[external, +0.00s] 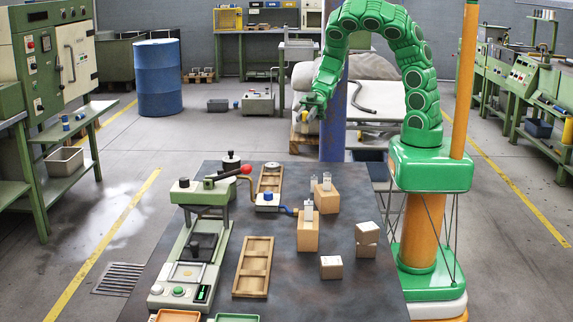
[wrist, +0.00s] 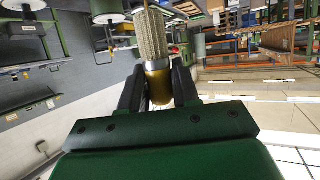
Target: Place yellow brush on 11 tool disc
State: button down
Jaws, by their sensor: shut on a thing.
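My gripper (external: 309,108) is raised beyond the far edge of the dark table, clear of it, in the external view. In the wrist view my gripper (wrist: 157,85) is shut on what looks like the yellow brush (wrist: 152,40). It has a golden-yellow end between the fingers, a silver band and a pale, textured cylindrical body pointing away from the palm. In the external view the held thing is too small to make out. I cannot identify the 11 tool disc in either view.
An orange post (external: 465,80) stands at the right. A blue barrel (external: 160,78) stands at back left.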

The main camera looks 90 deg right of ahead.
jog(key=s, duration=0.1)
send_over(272, 165)
jog(key=shift+s+d+f, duration=0.1)
jog(key=shift+f, duration=2.3)
jog(key=shift+d+f, duration=0.1)
jog(key=shift+f, duration=3.85)
jog(key=c, duration=0.8)
grip_release()
jog(key=shift+f, duration=0.1)
